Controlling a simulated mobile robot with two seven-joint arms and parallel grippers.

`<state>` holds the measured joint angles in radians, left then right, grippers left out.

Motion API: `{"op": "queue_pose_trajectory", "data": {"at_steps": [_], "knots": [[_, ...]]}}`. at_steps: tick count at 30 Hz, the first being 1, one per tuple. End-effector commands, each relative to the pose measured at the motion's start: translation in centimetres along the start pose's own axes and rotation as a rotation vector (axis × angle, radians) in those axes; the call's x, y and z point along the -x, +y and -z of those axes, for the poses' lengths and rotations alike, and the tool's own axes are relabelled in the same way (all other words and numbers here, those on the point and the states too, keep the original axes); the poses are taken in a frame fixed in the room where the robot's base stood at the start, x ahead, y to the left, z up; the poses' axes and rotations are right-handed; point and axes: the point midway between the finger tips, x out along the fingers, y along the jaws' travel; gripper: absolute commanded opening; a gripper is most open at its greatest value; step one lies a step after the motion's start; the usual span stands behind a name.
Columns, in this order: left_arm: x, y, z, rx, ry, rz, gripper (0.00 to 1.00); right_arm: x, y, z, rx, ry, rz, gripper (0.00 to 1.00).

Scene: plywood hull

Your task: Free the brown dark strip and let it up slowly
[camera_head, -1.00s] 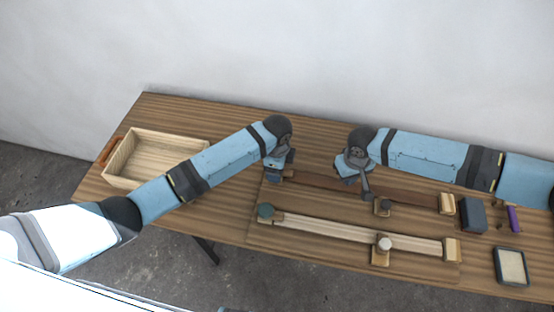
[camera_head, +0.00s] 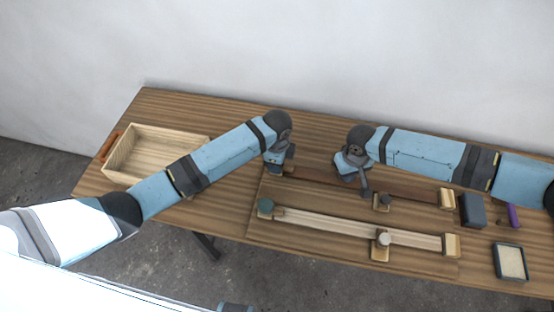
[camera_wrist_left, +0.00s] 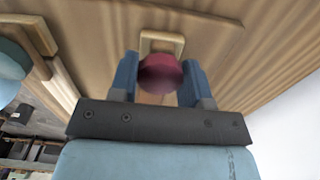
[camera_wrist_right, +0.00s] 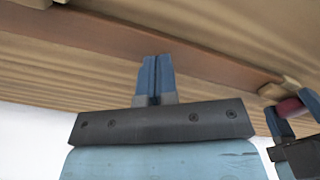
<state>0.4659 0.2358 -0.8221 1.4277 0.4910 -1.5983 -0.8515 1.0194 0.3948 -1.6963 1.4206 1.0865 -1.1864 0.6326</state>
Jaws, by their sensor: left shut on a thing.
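The brown dark strip (camera_head: 412,190) lies along the back of the board; my right gripper hides part of its middle. It also shows in the right wrist view (camera_wrist_right: 222,68). A maroon knob (camera_wrist_left: 160,74) on a pale wooden block (camera_wrist_left: 162,40) is at the strip's left end. My left gripper (camera_wrist_left: 160,78) is shut on this knob, one finger on each side. My right gripper (camera_wrist_right: 156,62) has its fingers together, empty, with the tips at the strip; the view does not settle whether they touch it. A dark grey knob (camera_head: 384,198) is near the strip's right part.
A pale strip (camera_head: 330,226) lies in front, with a teal knob (camera_head: 265,205) and a whitish knob (camera_head: 383,239). An open wooden tray (camera_head: 112,158) is at left. A dark block (camera_head: 472,211), a purple-handled thing (camera_head: 513,215) and a framed pad (camera_head: 511,262) are at right.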

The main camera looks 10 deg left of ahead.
Motion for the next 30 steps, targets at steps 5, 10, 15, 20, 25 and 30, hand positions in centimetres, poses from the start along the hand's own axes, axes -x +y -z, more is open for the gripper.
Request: {"op": "queue_pose_trajectory", "data": {"at_steps": [5, 10, 15, 20, 25, 30], "knots": [[0.1, 0.0, 0.0, 0.000, 0.000, 0.000, 0.20, -0.4, 0.0, 0.0, 0.001, 0.000, 0.000, 0.00], [0.1, 0.0, 0.0, 0.000, 0.000, 0.000, 0.20, -0.4, 0.0, 0.0, 0.001, 0.001, -0.001, 0.00], [0.1, 0.0, 0.0, 0.000, 0.000, 0.000, 0.20, -0.5, 0.0, 0.0, 0.001, 0.000, -0.001, 0.00], [0.1, 0.0, 0.0, 0.000, 0.000, 0.000, 0.20, -0.8, 0.0, 0.0, 0.001, 0.000, 0.000, 0.00], [0.1, -0.1, 0.0, 0.000, 0.000, 0.001, 0.20, -1.4, 0.0, 0.0, 0.000, 0.000, 0.000, 0.00], [0.1, -0.1, -0.1, -0.084, -0.003, 0.004, 0.20, -1.4, 0.1, 0.0, 0.000, 0.001, -0.001, 0.00]]}}
